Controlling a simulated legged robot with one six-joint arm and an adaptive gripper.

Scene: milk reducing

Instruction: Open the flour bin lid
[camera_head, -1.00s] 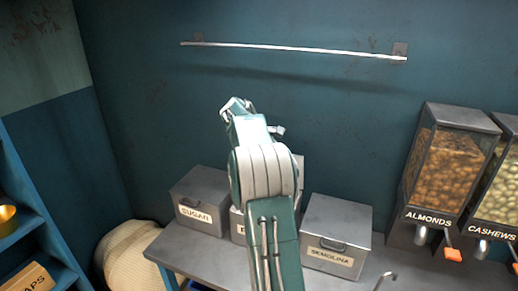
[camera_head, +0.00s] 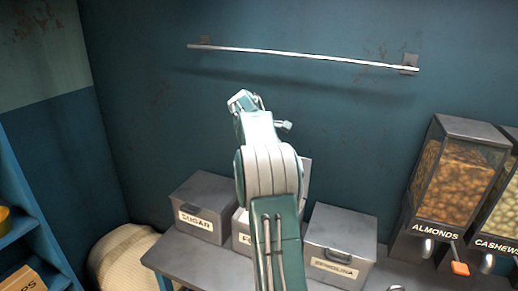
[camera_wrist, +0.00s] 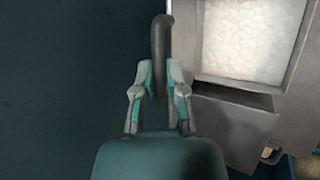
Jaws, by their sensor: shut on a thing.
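The flour bin (camera_head: 242,232) stands between the sugar and semolina bins in the head view, mostly hidden behind my arm. A raised grey panel (camera_head: 306,182), seemingly its lid, shows just right of my arm. In the wrist view, my gripper (camera_wrist: 160,78) is shut on a dark curved handle (camera_wrist: 159,42). The handle's join to the lid is not clear there. To the right of the gripper is an open grey bin with white contents (camera_wrist: 243,40), so the lid is off its opening.
The sugar bin (camera_head: 203,206) and semolina bin (camera_head: 340,246) stand closed on the grey shelf (camera_head: 182,266). Almond (camera_head: 447,185) and cashew (camera_head: 497,210) dispensers are at right. A metal rail (camera_head: 300,55) crosses the wall above. A sack (camera_head: 122,255) and blue shelving (camera_head: 25,200) are at left.

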